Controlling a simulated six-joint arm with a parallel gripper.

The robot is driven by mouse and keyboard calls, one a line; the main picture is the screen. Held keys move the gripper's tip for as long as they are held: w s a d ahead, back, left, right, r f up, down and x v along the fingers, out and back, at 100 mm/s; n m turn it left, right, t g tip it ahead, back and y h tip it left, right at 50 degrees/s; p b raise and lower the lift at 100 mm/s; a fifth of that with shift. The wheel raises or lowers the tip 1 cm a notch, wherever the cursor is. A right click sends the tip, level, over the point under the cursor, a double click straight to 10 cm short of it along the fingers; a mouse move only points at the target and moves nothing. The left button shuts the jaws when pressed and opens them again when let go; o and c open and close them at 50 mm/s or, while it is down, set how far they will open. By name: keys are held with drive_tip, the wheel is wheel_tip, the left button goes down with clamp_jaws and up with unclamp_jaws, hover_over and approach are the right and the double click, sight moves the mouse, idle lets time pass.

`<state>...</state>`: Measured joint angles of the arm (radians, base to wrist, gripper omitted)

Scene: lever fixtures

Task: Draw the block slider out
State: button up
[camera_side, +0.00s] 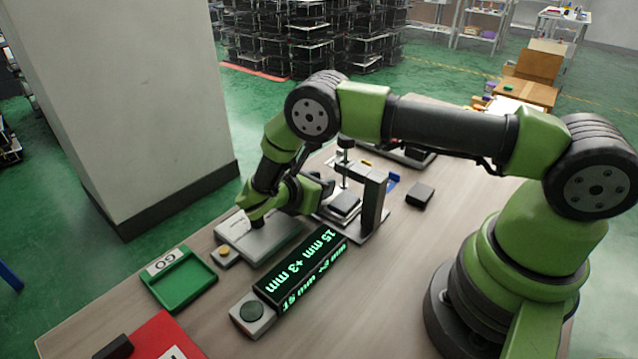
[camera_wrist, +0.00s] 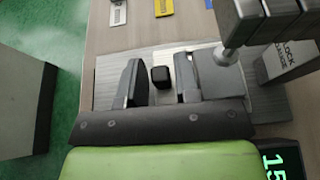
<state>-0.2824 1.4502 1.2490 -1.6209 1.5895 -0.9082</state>
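My gripper (camera_side: 318,187) is low beside the block gauge fixture (camera_side: 372,205). In the wrist view its two dark fingers (camera_wrist: 158,66) are open. A small black square block (camera_wrist: 160,77), apparently the slider's knob, sits between them on a metal plate (camera_wrist: 150,58), with a gap visible on each side. In the side view a dark block (camera_side: 344,205) lies on the fixture's base below the upright. The slider itself is partly hidden by my gripper, and how far it is out cannot be told.
A display (camera_side: 302,268) reads "15 mm +3 mm". A green GO tray (camera_side: 152,292), a red tray (camera_side: 172,340) and a grey plate with a yellow button (camera_side: 224,250) are nearby. A loose dark block (camera_side: 420,194) lies right of the fixture.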

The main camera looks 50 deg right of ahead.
clamp_jaws()
drive_tip(key=shift+w, duration=2.1)
drive_tip(key=shift+o, duration=0.3)
unclamp_jaws()
